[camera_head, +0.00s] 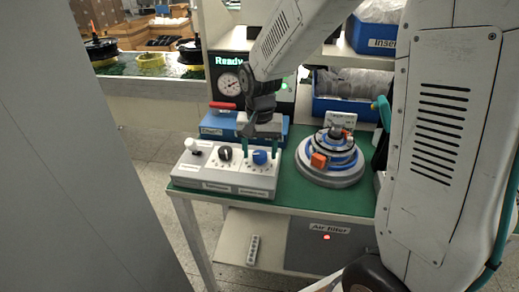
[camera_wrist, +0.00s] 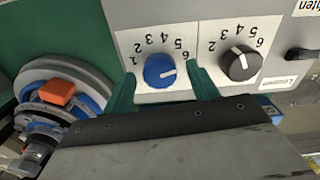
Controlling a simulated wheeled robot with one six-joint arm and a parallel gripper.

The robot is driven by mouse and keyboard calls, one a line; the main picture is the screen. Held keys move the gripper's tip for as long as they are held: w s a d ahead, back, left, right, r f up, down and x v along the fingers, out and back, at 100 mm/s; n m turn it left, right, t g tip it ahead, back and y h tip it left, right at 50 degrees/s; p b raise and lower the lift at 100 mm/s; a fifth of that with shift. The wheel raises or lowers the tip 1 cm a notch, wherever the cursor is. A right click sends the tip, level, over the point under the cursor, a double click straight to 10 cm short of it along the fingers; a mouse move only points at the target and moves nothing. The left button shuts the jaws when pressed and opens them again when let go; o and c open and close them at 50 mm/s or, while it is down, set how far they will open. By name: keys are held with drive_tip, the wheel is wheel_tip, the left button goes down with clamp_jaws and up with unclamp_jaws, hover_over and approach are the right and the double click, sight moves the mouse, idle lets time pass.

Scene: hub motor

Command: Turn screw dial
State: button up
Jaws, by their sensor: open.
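The control box (camera_head: 193,176) carries a blue dial (camera_head: 260,157) and a black dial (camera_head: 225,153), each with a number scale. Its labels are too small to read, so I cannot tell which is the screw dial. My gripper (camera_head: 260,146) is open at the blue dial. In the wrist view, the green fingers of my gripper (camera_wrist: 160,74) stand on either side of the blue dial (camera_wrist: 158,70), with small gaps. Its white mark points right, toward the side of the 6. The black dial (camera_wrist: 240,64) lies right of the fingers, its mark pointing to the upper left.
A round grey-and-blue fixture with an orange block (camera_head: 319,160) stands right of the box. A white knob (camera_head: 198,145) is at the box's left end.

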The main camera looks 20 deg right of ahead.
sight(260, 154)
wheel_tip(260, 154, up, 8)
drive_tip(key=shift+f, duration=0.1)
idle(1.5)
